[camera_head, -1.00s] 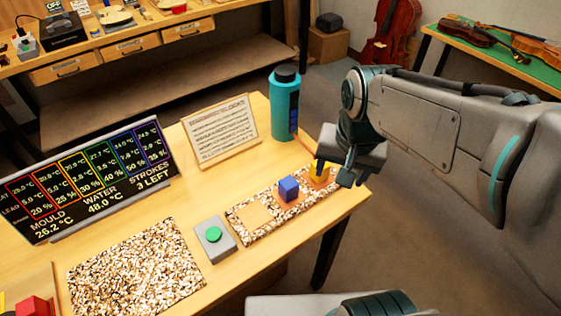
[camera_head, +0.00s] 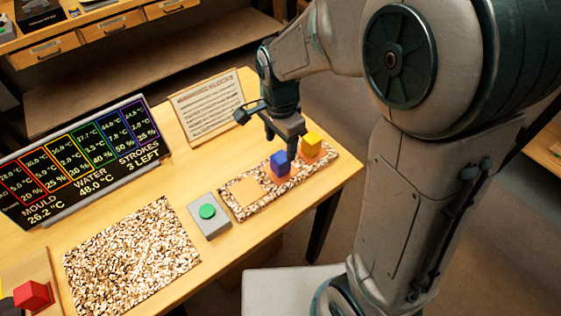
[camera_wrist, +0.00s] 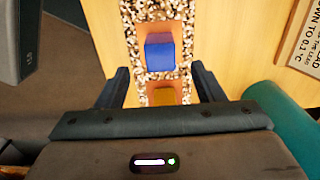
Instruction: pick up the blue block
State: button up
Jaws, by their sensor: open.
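The blue block (camera_head: 280,163) sits on an orange pad on a speckled strip (camera_head: 240,212), just left of the yellow block (camera_head: 312,141). My gripper (camera_head: 280,148) is above the strip, close to the blue block, with its jaws open and empty. One finger partly overlaps the blue block in the head view. In the wrist view the blue block (camera_wrist: 159,52) lies ahead of my open fingers (camera_wrist: 160,70), about midway across. The yellow block (camera_wrist: 164,97) shows nearer, partly hidden by the gripper body.
A green button (camera_head: 207,212) on a grey box stands left of the strip. A speckled mat (camera_head: 130,255), a red block (camera_head: 32,294) and a display board (camera_head: 80,165) are further left. A text card (camera_head: 208,105) stands behind. My arm hides much of the right side.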

aim_at(279, 157)
jog(key=shift+a+f+p, duration=0.15)
jog(key=shift+f+p, duration=0.2)
jog(key=shift+f, duration=3)
jog(key=c, duration=1.1)
jog(key=shift+r, duration=0.1)
jog(key=shift+c, duration=0.2)
